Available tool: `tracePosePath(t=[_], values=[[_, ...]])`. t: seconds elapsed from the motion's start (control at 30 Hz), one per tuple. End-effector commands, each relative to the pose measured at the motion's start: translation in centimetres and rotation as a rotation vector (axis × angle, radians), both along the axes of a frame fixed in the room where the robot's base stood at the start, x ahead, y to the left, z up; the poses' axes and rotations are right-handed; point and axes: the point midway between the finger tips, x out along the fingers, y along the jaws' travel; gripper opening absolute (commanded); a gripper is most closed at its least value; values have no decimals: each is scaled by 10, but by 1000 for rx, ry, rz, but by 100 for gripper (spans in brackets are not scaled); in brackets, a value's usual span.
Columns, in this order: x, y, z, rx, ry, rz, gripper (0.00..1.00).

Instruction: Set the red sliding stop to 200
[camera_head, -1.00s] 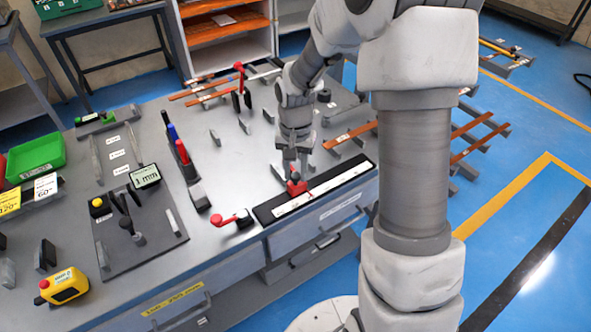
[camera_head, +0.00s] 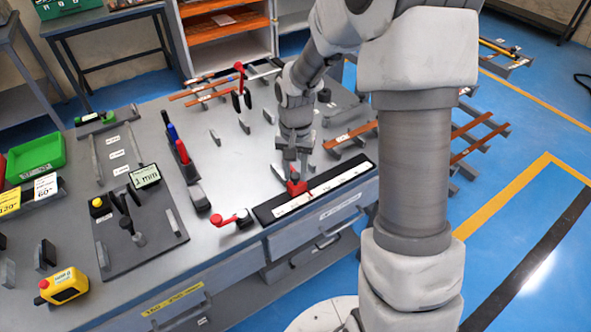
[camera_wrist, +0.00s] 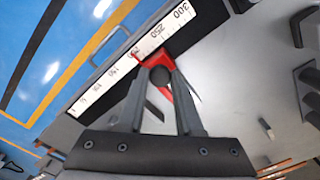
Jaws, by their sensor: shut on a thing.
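The red sliding stop (camera_head: 296,187) sits against the white scale strip (camera_head: 345,178) at the front right of the bench. In the wrist view the red stop (camera_wrist: 151,61) lies between my fingertips, with a dark round knob beside it. The scale (camera_wrist: 170,30) reads 300, 250 and 150 there; the stop's tip is close to the mark between 250 and 150, where the label is partly hidden. My gripper (camera_head: 292,168) reaches down from above and is shut on the stop; it also shows in the wrist view (camera_wrist: 158,78).
A red-handled lever (camera_head: 232,218) stands just left of the scale. Red and blue handles (camera_head: 176,142) stand further left. A yellow box (camera_head: 64,286) with a red button is at the front left. The bench surface behind the scale is mostly clear.

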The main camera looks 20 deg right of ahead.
Motion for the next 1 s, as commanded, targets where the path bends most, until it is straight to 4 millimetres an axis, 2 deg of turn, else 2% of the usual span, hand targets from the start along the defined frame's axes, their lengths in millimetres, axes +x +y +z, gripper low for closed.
tracePosePath(t=[0.8,0.83,0.97,1.0], values=[[0,3,1,0,-1,1,0],[0,3,1,0,-1,1,38],[0,3,1,0,-1,0,61],[0,3,0,0,-1,0,64]])
